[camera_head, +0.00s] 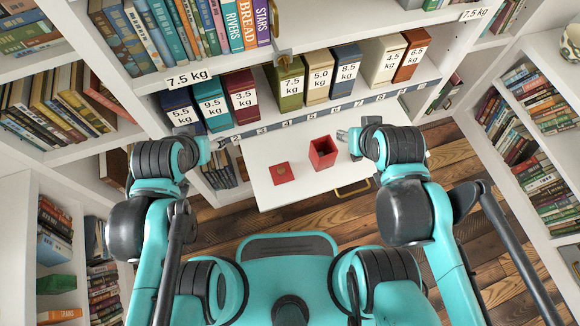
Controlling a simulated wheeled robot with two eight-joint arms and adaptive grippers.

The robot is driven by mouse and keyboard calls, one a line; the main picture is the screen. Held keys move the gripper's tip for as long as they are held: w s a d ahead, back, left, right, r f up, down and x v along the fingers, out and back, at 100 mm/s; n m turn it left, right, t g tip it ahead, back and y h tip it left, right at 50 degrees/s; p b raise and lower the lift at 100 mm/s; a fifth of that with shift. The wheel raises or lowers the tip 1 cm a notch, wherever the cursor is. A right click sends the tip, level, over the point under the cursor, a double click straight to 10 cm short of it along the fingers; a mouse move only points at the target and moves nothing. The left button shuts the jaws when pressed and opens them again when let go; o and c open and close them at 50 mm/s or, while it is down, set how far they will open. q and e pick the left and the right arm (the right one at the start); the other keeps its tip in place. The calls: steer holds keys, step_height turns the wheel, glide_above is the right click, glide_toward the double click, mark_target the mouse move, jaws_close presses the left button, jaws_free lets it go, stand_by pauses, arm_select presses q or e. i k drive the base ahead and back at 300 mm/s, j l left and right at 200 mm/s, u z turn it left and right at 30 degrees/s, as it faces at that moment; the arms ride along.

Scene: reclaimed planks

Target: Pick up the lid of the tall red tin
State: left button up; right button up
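The open red tin (323,153) stands on the white surface (300,190) in the middle of the head view, its dark inside showing. A flat square red lid (282,172) with a small light knob lies on the same surface, left of the tin and apart from it. My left gripper (223,143) is left of the lid, near the shelf edge, and touches neither lid nor tin. My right gripper (343,135) is close to the tin's upper right, with nothing visible in it. Both grippers are too small and foreshortened to tell how far their fingers are apart.
Boxes with weight labels, such as an olive one (290,85), stand on the shelf behind, above a numbered strip (320,115). A brass handle (352,188) is at the surface's front edge. Bookshelves flank both sides.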

mark_target(280, 173)
steer(key=k+l+z, duration=0.35)
steer(key=l, duration=0.3)
steer(key=k+l+z, duration=0.2)
steer(key=k+l, duration=0.05)
steer(key=l, duration=0.1)
